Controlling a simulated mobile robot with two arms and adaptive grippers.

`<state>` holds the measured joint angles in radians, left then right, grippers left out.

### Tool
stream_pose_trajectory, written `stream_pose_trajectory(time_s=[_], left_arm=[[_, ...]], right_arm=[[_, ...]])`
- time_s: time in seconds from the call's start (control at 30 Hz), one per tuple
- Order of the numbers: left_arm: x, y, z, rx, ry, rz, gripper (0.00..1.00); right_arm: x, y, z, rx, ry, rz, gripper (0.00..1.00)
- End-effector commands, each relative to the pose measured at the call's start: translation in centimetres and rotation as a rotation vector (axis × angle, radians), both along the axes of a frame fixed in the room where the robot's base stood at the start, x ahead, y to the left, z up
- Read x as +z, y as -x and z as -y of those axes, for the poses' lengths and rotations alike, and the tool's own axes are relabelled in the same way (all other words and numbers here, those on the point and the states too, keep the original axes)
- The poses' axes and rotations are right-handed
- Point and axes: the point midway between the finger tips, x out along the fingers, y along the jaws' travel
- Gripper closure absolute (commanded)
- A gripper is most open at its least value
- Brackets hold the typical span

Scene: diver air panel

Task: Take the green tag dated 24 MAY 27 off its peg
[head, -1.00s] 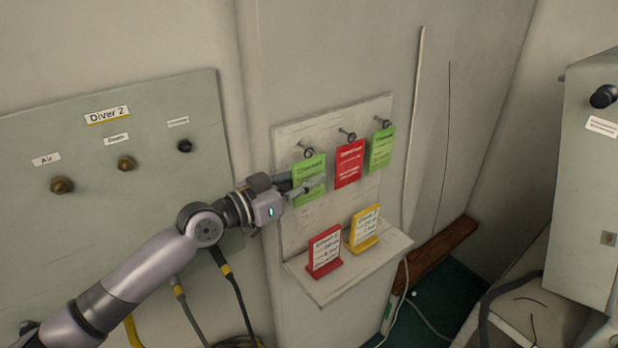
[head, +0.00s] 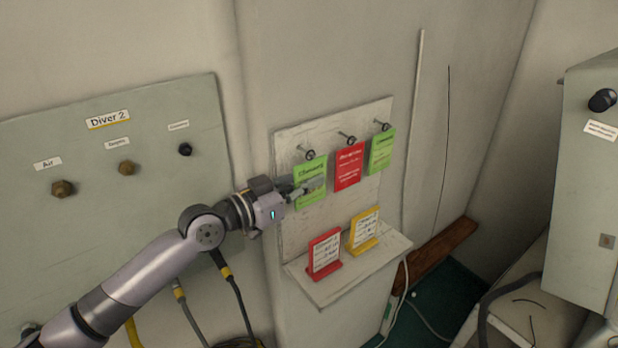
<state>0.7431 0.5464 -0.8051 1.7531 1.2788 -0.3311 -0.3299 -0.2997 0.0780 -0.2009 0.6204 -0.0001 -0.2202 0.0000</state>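Two green tags hang on pegs on a pale board (head: 290,235). The left green tag (head: 311,170) hangs on the left peg (head: 309,154), and the right green tag (head: 382,152) hangs on the right peg (head: 386,127). Their dates are too small to read. A red tag (head: 348,167) hangs between them. My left gripper (head: 308,187) is at the left green tag, its fingers reaching over the tag's lower part. I cannot tell whether the fingers are closed on it. My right gripper is not in view.
Below the pegs, a small shelf (head: 345,283) holds a red card stand (head: 324,254) and a yellow card stand (head: 363,231). The Diver 2 panel (head: 90,215) with knobs is on the left. A grey cabinet (head: 590,200) stands at the right.

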Motion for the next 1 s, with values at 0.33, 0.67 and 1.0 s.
stream_pose_trajectory(time_s=[0.33, 0.67, 1.0], left_arm=[[0.6, 2.0, 1.4, -0.002, 0.002, -0.001, 1.00], [0.6, 4.8, 3.5, -0.003, 0.004, -0.002, 1.00], [0.2, 10.1, 7.4, -0.003, 0.008, -0.002, 1.00]], right_arm=[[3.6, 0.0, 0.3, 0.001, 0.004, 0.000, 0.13], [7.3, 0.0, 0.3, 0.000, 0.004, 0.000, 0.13], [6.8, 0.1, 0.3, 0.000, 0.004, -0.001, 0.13]])
